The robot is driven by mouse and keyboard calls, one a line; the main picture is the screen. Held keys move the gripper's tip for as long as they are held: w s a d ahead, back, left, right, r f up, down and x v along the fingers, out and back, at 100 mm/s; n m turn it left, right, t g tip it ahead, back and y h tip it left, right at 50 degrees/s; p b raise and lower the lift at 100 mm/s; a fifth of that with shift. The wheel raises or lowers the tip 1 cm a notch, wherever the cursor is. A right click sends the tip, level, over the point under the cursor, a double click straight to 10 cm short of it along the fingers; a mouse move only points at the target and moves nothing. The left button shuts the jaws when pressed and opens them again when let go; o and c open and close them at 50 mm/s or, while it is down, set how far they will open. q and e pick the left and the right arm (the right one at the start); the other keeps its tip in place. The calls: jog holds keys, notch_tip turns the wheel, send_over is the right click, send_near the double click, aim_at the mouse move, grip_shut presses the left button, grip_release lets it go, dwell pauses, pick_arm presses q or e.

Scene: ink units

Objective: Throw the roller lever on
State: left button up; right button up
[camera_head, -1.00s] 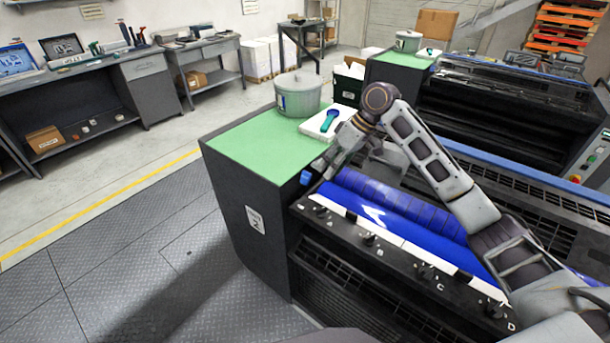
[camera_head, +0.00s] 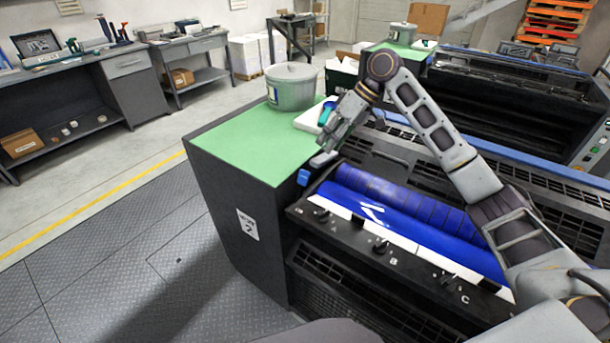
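The ink unit has a blue roller (camera_head: 405,200) with a long blue tray strip below it. A small blue handle (camera_head: 304,177), which looks like the roller lever, sits at the unit's near-left end beside the green-topped cabinet. My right gripper (camera_head: 326,152) points down and left, just above and right of this handle. A gap seems to lie between them, though contact is hard to judge. Its fingers are small and partly overlap each other, so their opening does not show. My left gripper is out of view.
The green cabinet top (camera_head: 245,145) holds a grey pot (camera_head: 291,88) and a white tray (camera_head: 309,119) behind my gripper. Black knobs line the unit's front ledge (camera_head: 365,235). A second unit (camera_head: 500,95) stands behind. Floor at left is clear.

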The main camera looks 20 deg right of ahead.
aim_at(306, 172)
jog(key=x, duration=1.2)
jog(key=shift+w+f, duration=0.1)
jog(key=shift+f, duration=0.15)
jog(key=shift+a+f, duration=0.3)
jog(key=shift+f, duration=0.15)
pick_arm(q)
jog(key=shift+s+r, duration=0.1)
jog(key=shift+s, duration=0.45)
pick_arm(e)
jog(key=shift+a+f, duration=0.1)
jog(key=shift+f, duration=0.1)
jog(key=shift+c, duration=0.2)
grip_shut()
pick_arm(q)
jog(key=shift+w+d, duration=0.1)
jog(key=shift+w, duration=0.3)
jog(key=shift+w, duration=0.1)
